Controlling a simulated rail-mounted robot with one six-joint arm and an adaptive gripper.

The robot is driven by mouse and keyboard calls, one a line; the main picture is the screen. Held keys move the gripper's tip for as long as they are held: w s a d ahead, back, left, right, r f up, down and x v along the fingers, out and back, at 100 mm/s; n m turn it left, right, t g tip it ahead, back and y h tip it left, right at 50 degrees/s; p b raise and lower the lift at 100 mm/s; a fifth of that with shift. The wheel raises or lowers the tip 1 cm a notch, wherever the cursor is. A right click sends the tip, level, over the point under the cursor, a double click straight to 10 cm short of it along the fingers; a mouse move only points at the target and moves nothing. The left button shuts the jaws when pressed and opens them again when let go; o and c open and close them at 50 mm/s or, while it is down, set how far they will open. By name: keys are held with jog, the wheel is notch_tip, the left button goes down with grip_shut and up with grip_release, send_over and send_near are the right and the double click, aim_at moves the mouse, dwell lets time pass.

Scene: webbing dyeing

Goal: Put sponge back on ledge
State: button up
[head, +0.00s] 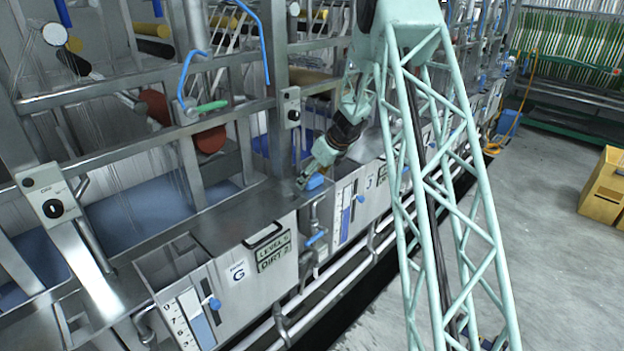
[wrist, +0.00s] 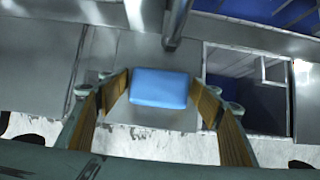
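The blue sponge (wrist: 159,87) is between the two fingertips of my gripper (wrist: 160,80) in the wrist view. The fingertips meet its left and right sides with hardly any gap, so the gripper appears shut on it. In the head view, the sponge (head: 315,181) shows at the tip of my gripper (head: 306,178), near the right end of the grey metal ledge (head: 235,208) along the tank fronts. I cannot tell whether the sponge touches the ledge. Part of the sponge is hidden by the gripper in the head view.
Metal posts and rails (head: 276,90) stand close behind the ledge. A front panel labelled "LEVEL 5 DIRT 2" (head: 272,252) and a blue-handled valve (head: 316,238) lie below. Open tanks flank the ledge. Yellow boxes (head: 604,190) stand on the clear floor at right.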

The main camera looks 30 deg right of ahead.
jog(key=shift+r, duration=0.2)
dwell(0.3)
jog(key=shift+r, duration=0.15)
jog(key=v, duration=1.1)
jog(key=shift+s+r+p, duration=0.25)
jog(key=shift+s+p, duration=0.05)
jog(key=shift+p, duration=0.15)
jog(key=shift+d, duration=0.1)
